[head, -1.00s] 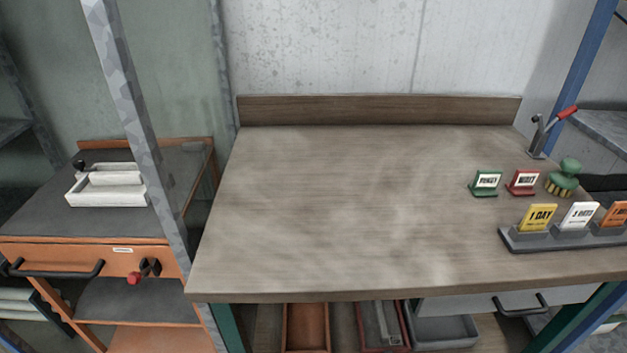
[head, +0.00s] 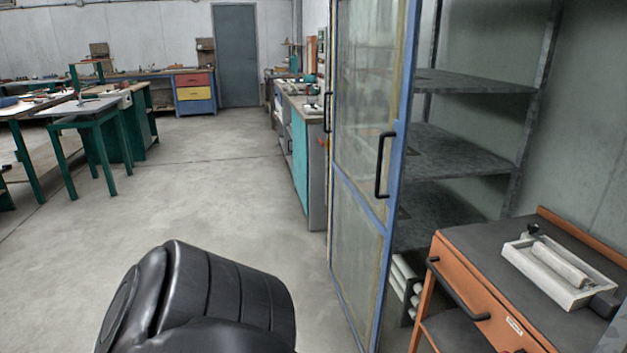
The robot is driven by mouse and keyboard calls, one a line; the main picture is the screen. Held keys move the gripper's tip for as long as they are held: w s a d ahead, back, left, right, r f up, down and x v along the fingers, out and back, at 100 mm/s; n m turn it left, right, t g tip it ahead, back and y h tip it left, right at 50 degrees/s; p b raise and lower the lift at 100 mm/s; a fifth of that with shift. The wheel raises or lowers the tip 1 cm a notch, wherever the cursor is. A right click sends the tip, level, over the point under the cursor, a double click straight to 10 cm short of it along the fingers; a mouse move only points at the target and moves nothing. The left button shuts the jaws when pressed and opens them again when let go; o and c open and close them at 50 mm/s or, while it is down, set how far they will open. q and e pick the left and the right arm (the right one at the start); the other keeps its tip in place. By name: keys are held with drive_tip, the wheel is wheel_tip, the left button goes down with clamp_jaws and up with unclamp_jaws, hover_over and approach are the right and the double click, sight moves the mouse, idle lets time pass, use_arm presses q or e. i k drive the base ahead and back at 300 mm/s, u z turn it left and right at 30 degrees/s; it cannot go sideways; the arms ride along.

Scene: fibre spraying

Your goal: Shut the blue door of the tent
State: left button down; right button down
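The blue-framed door (head: 394,205) of the tent stands right of centre in the head view. It has clear, dusty panes and a black bar handle (head: 380,165) on its right upright. I see it at a steep angle, with shelves open to view just right of its edge. A second black handle (head: 327,112) shows at its left, beside a yellowish strip; I cannot tell which panel bears it. Neither gripper is in view. A black rounded part of my own arm fills the bottom left of the picture, well apart from the door.
Grey shelves (head: 455,152) stand right of the door. An orange-framed cart (head: 466,300) with a white tray (head: 556,283) is at the lower right. The concrete floor (head: 225,195) left of the door is clear. Green-legged tables (head: 95,128) stand farther left.

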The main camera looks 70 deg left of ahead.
sight(400, 132)
drive_tip(key=u, duration=2.7)
drive_tip(key=i, duration=3)
drive_tip(key=z, duration=1)
